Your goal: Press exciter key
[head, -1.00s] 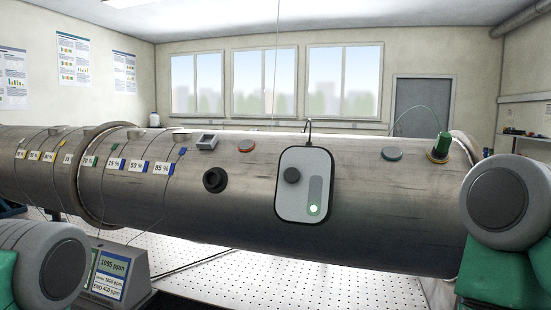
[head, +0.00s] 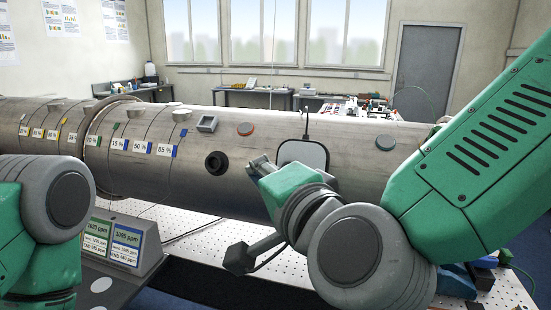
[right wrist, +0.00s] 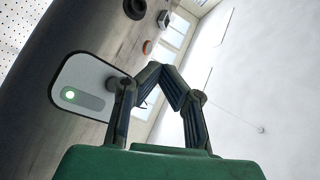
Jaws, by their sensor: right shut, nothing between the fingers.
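The exciter unit, a light grey rounded box (head: 303,151) with a dark rim, sits on the front of the large metal pipe (head: 245,180). In the head view my right arm hides its lower part, key and lamp. My left gripper is out of view.
A dark round port (head: 216,162) juts from the pipe left of the box. Labelled wires cross the pipe's left part. A ppm display (head: 125,245) stands at lower left.

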